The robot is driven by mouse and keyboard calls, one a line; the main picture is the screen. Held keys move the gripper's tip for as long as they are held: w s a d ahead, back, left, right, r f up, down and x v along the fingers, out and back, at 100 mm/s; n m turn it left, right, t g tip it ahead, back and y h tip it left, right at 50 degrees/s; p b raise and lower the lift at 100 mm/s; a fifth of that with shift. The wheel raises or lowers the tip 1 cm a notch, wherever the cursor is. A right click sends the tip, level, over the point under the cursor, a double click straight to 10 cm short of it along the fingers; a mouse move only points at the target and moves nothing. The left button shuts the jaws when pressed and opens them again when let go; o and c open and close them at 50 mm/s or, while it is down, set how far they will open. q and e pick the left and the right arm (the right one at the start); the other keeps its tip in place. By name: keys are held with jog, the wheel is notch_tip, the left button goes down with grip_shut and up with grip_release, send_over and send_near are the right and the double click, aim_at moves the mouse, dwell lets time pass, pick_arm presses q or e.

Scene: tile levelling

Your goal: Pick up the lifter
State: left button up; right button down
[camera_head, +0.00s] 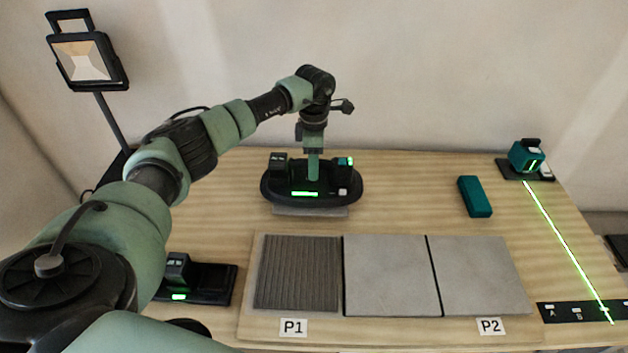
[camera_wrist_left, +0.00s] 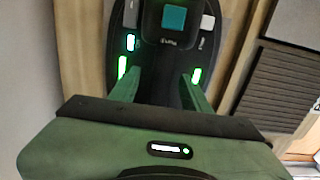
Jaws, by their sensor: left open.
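The lifter (camera_head: 320,189) is a black oval device with two upright dark posts and lit green marks. It rests on a grey slab (camera_head: 310,211) at the back middle of the table. My left gripper (camera_head: 313,176) points down over the lifter's middle, between the posts. In the left wrist view its two green fingers (camera_wrist_left: 162,88) are apart, with the lifter's dark body (camera_wrist_left: 172,70) showing between and beyond them. I cannot tell whether the fingers touch it. My right gripper is not in view.
A ribbed tile bed marked P1 (camera_head: 297,273) and two grey tiles (camera_head: 391,275) lie in front. A black device (camera_head: 210,284) sits front left, a teal block (camera_head: 475,197) to the right. A laser unit (camera_head: 526,157) casts a green line. A lamp (camera_head: 87,60) stands back left.

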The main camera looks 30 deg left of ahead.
pick_arm(q)
grip_shut()
jog(key=shift+w+r, duration=0.15)
jog(key=shift+r+p, duration=0.3)
jog(key=shift+w+r, duration=0.1)
jog(key=shift+r, duration=0.1)
notch_tip(320, 180, up, 26)
jog(key=p, duration=0.5)
jog(key=shift+r, duration=0.25)
dwell(0.8)
jog(key=shift+f, duration=0.1)
